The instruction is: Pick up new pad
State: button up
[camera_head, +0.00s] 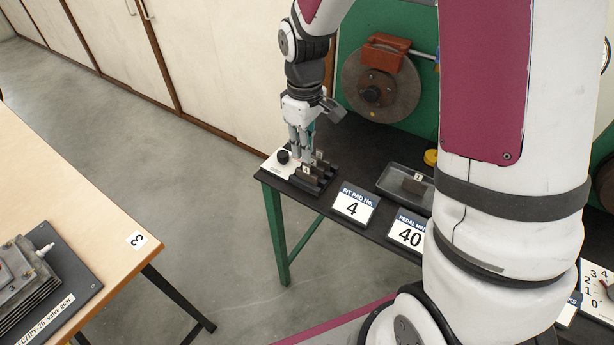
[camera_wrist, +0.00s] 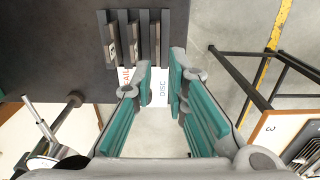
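A black slotted rack (camera_head: 322,186) on the dark bench holds upright brake pads (camera_head: 306,170) with small white number tags; the numbers are too small to read surely. In the wrist view, grey pads (camera_wrist: 134,42) stand side by side in the rack (camera_wrist: 179,40). My gripper (camera_head: 300,152) points down over the rack's back left part. In the wrist view my gripper (camera_wrist: 162,82) has its teal-lined fingers apart, with only a white label and floor between them. The pads lie beyond the fingertips, up and left.
A sign (camera_head: 354,204) reads "FIT PAD No. 4"; another sign (camera_head: 406,234) shows 40. A grey tray (camera_head: 390,180) holds one tagged pad (camera_head: 417,180). A brake disc (camera_head: 380,95) with a red-brown caliper (camera_head: 384,53) stands behind. A wooden table (camera_head: 80,185) is at left.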

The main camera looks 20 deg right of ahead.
aim_at(308, 174)
jog(key=shift+d+f, duration=0.15)
jog(key=shift+f, duration=2.6)
grip_shut()
jog(key=shift+r, duration=0.15)
